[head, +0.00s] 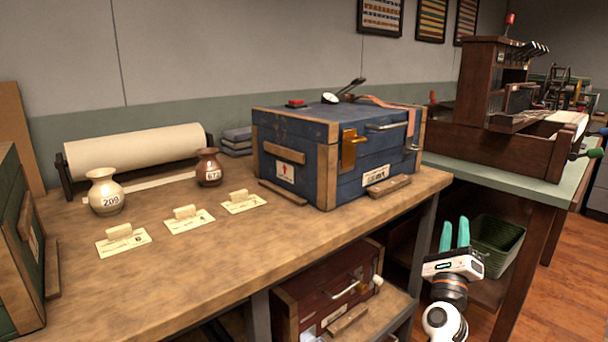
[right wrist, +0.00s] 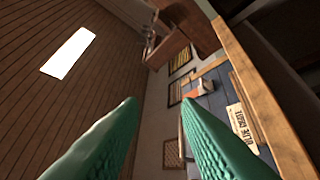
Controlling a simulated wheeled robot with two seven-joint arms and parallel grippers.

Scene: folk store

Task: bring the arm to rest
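My right gripper (head: 455,225) is at the lower right of the head view, in front of the bench edge and to the right of the blue chest. Its two green fingers point upward and stand apart with nothing between them. The right wrist view also shows the fingers (right wrist: 160,103) spread and empty, with the ceiling and wall beyond. My left gripper is not in view.
A blue chest (head: 292,134) stands on the wooden bench (head: 190,265). Two vases, several cards and a paper roll (head: 133,148) are left of it. A red chest (head: 325,290) sits below. A dark green bin (head: 497,246) is just behind my right gripper.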

